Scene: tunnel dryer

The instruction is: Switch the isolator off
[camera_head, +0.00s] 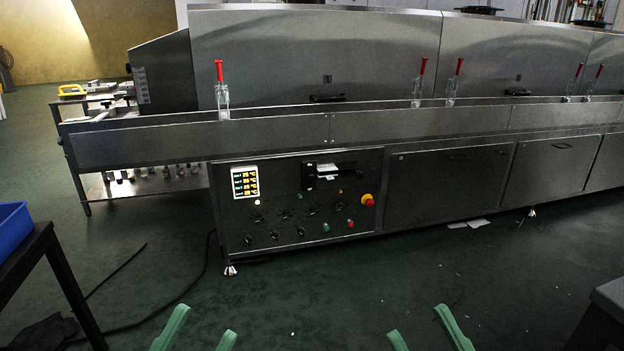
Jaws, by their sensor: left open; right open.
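The control panel (285,228) is on the front of the long steel tunnel dryer (330,60). A red knob on a yellow base (368,200) sits at the panel's right side. A dark unit with a light strip (327,172) is at the panel's top. Several small dark knobs (257,217) and coloured buttons are below. I cannot tell which of these is the isolator, nor its setting. My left gripper (198,337) and my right gripper (425,334) show green fingertips at the bottom edge. Both are open and empty, apart from the panel.
A blue bin (12,228) stands on a dark table (30,250) at the left. A grey surface (608,300) is at the lower right. A black cable (170,308) lies on the green floor. Floor before the panel is mostly clear. Red-handled clamps (220,85) line the dryer's upper edge.

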